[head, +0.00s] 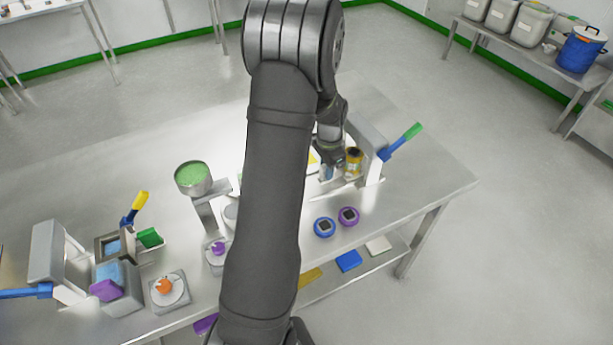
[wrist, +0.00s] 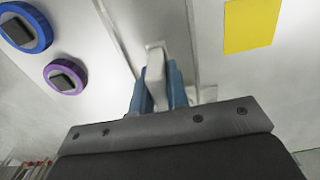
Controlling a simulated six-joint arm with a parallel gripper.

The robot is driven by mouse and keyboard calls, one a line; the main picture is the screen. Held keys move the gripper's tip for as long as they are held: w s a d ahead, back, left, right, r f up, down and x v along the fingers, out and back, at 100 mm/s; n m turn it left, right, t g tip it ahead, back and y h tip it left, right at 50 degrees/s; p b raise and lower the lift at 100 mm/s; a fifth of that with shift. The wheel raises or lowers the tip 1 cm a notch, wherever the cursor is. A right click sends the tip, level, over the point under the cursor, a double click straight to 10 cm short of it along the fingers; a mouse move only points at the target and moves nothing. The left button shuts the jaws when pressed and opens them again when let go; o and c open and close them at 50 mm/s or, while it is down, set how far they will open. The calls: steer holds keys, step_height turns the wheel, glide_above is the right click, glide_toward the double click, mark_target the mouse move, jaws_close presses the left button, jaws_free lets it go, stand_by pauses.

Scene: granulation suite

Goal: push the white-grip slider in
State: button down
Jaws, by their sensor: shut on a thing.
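The white grip of the slider (wrist: 155,68) stands up between my blue fingers in the wrist view, at a slot in a pale surface. My gripper (wrist: 157,88) is shut on this grip, with one finger on each side. In the head view my gripper (head: 328,172) is low over the right part of the bench, beside a grey press-like unit. There the grip cannot be told apart from the fingers, and my arm covers much of the bench to the left. How far the slider stands in or out cannot be told.
Blue (head: 324,227) and purple (head: 349,216) round dials lie in front of my gripper. A yellow-and-dark cylinder (head: 354,160) and a blue lever with green grip (head: 402,141) stand close on its right. A bowl of green material (head: 193,177) is left of my arm. The bench's right end is clear.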

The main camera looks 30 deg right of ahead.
steer(key=shift+d+r, duration=0.1)
steer(key=shift+d, duration=1.55)
steer(key=c, duration=1.4)
jaws_free()
steer(key=shift+d, duration=0.1)
step_height(320, 180, up, 17)
steer(key=shift+r, duration=0.15)
